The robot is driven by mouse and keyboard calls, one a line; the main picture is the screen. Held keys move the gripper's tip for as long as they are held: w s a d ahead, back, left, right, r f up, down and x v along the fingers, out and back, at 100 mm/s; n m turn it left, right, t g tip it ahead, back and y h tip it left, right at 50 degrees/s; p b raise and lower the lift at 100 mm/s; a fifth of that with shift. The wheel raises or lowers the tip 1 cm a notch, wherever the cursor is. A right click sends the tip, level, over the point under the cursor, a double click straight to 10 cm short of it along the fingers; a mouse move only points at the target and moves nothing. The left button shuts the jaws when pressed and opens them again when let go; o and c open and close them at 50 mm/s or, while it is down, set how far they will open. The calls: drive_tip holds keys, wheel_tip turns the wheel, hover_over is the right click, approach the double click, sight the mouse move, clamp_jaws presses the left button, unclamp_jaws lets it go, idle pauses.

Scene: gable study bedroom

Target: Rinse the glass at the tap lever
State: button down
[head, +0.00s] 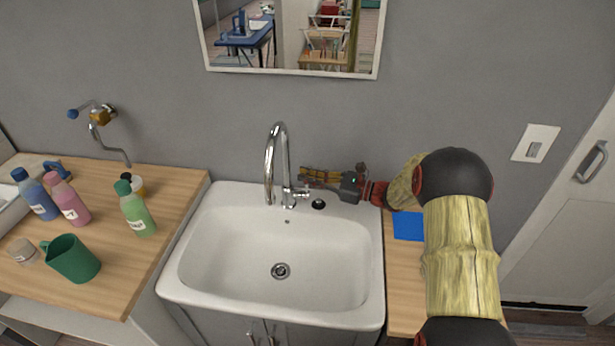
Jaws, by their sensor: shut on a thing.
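The tap (283,160) is a tall chrome gooseneck at the back of a white sink (235,235). Its lever (300,190) sticks out to the right of the tap body. My gripper (316,187) reaches in from the right, low over the sink's back rim, and is shut at the lever; its fingers partly hide the lever's end. No water stream shows under the spout. I cannot make out a drinking glass in the basin or in my gripper.
The left counter (185,190) holds a green mug (75,260), a small jar (22,251) and several bottles, including a green bottle (138,212). A wall tap (103,115) hangs above it. A blue square (408,226) lies on the right counter. The basin is empty.

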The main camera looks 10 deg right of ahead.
drive_tip(key=shift+s+a+n, duration=0.15)
drive_tip(key=shift+s+n, duration=0.2)
drive_tip(key=shift+n, duration=0.15)
drive_tip(key=c, duration=2)
unclamp_jaws()
drive_tip(key=shift+o, duration=0.2)
drive_tip(key=v, duration=1.2)
drive_tip(key=shift+f, duration=0.15)
